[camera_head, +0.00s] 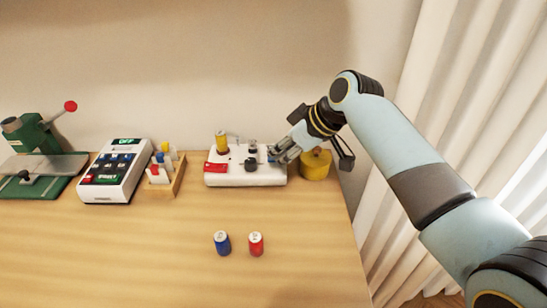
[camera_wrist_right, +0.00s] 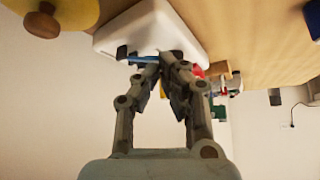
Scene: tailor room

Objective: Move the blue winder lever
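The white winder (camera_head: 226,179) stands on the table, left of my right gripper (camera_head: 277,156). The blue winder lever (camera_wrist_right: 140,57) shows in the wrist view as a thin blue bar with a dark knob at its left end. In the head view only a small bit of blue shows beside the fingers. In the wrist view my right gripper (camera_wrist_right: 166,66) has its fingertips drawn close together at the bar's right part. They overlap it in the picture; contact is not clear. Nothing is seen held. My left gripper is not in view.
A yellow round object (camera_head: 314,166) stands right of the winder, close to my right gripper. A blue spool (camera_head: 222,243) and a red spool (camera_head: 256,244) stand in front. A spool rack (camera_head: 166,178), a white control box (camera_head: 113,173) and a green machine (camera_head: 36,140) stand left.

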